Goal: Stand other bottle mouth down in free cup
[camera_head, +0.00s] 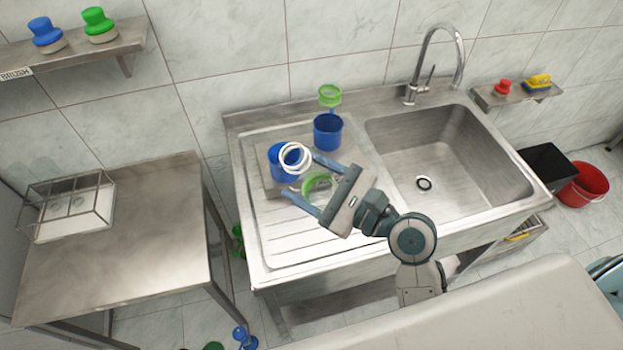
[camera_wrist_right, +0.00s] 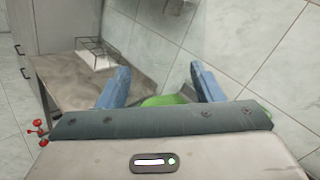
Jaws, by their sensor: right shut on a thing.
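My right gripper (camera_head: 304,178) reaches over the drainboard, its light blue fingers on either side of a green round thing (camera_head: 318,184). It is shut on this thing, which also shows between the fingers in the right wrist view (camera_wrist_right: 165,100). The palm hides much of it there, and I cannot tell whether it is a bottle. A blue cup (camera_head: 278,172) stands just beyond the fingers, with a white ring (camera_head: 283,157) over its top. Another blue cup (camera_head: 328,135) stands behind. A green ring-shaped thing (camera_head: 330,95) shows above that cup. My left gripper is out of view.
The sink basin (camera_head: 440,165) and faucet (camera_head: 411,95) lie to the right. A steel side table (camera_head: 130,250) with a wire rack (camera_head: 70,205) stands at the left. A wall shelf (camera_head: 75,55) holds blue and green brushes. A small right shelf (camera_head: 515,95) holds red and yellow things.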

